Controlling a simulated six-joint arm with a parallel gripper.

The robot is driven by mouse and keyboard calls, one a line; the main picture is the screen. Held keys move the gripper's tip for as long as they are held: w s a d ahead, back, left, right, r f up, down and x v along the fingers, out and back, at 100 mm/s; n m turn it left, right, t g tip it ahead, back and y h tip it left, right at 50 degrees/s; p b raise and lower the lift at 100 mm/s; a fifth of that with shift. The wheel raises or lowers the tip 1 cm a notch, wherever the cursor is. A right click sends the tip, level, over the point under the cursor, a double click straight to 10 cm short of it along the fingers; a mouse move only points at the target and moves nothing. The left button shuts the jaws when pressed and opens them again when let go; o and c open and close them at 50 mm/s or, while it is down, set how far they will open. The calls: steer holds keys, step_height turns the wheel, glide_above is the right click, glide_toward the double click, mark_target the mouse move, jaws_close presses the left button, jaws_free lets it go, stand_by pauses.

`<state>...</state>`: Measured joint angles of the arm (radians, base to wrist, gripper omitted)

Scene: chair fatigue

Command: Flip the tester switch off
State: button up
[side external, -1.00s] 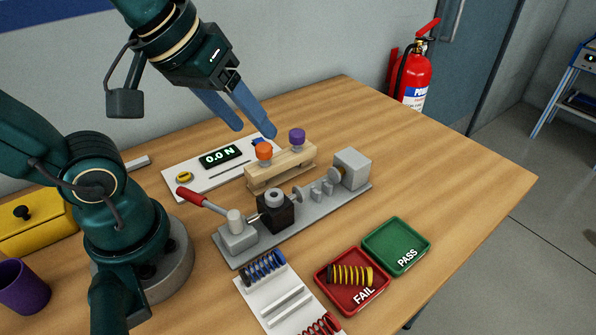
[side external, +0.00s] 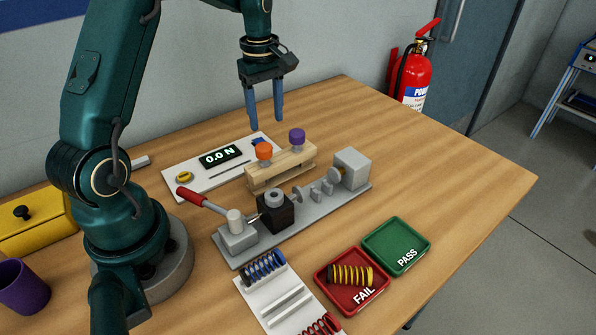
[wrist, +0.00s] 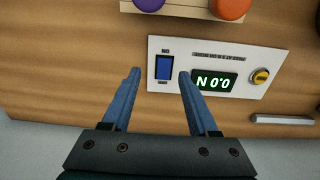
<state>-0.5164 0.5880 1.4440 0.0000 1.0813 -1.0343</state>
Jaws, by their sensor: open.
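The tester panel (side external: 197,181) is a white plate lying on the table behind the wooden block. Its display (side external: 220,157) reads 0.0 N and is lit. A blue rocker switch (wrist: 164,67) sits at one end of the panel; in the side view it is partly visible (side external: 258,141) behind the orange-topped peg. A yellow knob (wrist: 261,76) is at the other end. My gripper (side external: 265,125) points down above the switch end of the panel, with its blue fingers apart and nothing between them. In the wrist view the fingertips (wrist: 160,72) appear on either side of the switch.
The wooden block (side external: 281,168) with orange and purple pegs stands close beside the panel. The grey test rig (side external: 330,210) with a red-handled lever (side external: 200,201) is in front. The red FAIL tray (side external: 350,305) holds a yellow-black spring; the green PASS tray (side external: 397,247) is empty.

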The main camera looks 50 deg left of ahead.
steer(key=shift+s+a+f, duration=0.15)
steer(key=shift+s+f, duration=0.05)
steer(key=shift+f, duration=0.25)
steer(key=shift+s+a+f, duration=0.15)
steer(key=shift+f, duration=2.45)
